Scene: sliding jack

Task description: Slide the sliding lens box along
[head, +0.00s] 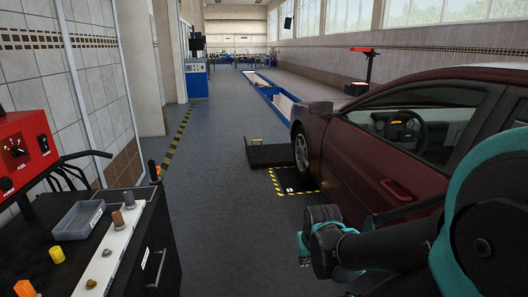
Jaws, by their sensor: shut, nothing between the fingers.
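A headlight-tester-like stand with a black post and a red top arm (362,50) is far back, right of centre, beyond the dark red car. My teal and black arm reaches in from the lower right, in front of the car, far from that stand. I make out only arm joints at its left end; my gripper's fingers do not show.
The dark red car (375,150) fills the right side. A black ramp-like block (284,154) and a hazard-striped floor plate (293,181) lie by its front wheel. A control bench (150,235) stands at the lower left. The grey floor between is clear.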

